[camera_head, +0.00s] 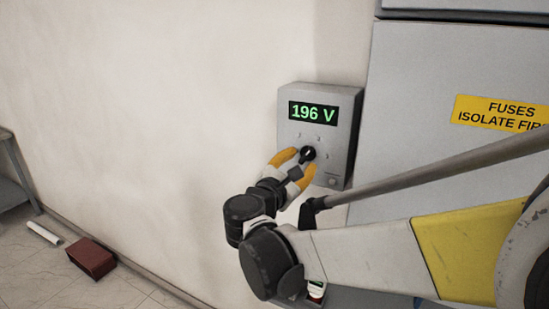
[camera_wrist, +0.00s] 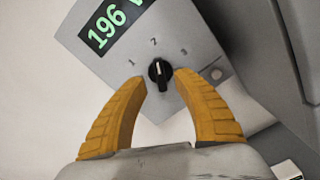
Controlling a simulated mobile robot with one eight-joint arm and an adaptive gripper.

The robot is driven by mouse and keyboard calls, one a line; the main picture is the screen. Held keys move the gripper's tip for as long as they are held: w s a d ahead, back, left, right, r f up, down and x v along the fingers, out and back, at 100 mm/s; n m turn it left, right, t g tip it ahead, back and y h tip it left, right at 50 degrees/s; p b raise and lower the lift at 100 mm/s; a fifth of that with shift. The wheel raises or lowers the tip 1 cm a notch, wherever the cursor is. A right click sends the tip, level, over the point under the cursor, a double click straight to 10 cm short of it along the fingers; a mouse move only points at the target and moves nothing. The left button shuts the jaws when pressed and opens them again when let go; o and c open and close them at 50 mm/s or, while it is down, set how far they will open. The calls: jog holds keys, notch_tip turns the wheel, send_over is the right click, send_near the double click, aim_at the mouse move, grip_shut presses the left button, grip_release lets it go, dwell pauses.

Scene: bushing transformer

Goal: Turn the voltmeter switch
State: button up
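The voltmeter (camera_head: 343,125) is a grey wall box with a green display that reads 196 V. Its black rotary switch (camera_head: 308,153) sits below the display. In the wrist view the switch (camera_wrist: 160,73) has a white mark pointing up toward the box's display side, with numbers 1, 2 and 3 around it. My gripper (camera_head: 294,158) has two orange fingers at the box front. In the wrist view my gripper (camera_wrist: 159,78) is open, with one finger on each side of the switch and small gaps to it.
A large grey cabinet (camera_head: 420,90) with a yellow fuses label (camera_head: 502,113) stands right of the voltmeter. My forearm crosses in front of it. A dark red block (camera_head: 91,260) and a white roll (camera_head: 44,234) lie on the floor at left. The wall left of the box is bare.

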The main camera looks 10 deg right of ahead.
aim_at(305, 157)
jog(key=shift+x, duration=2)
grip_shut()
jog(key=shift+m, duration=0.3)
jog(key=m, duration=0.5)
jog(key=shift+m, duration=0.3)
jog(key=m, duration=0.5)
jog(key=shift+m, duration=0.3)
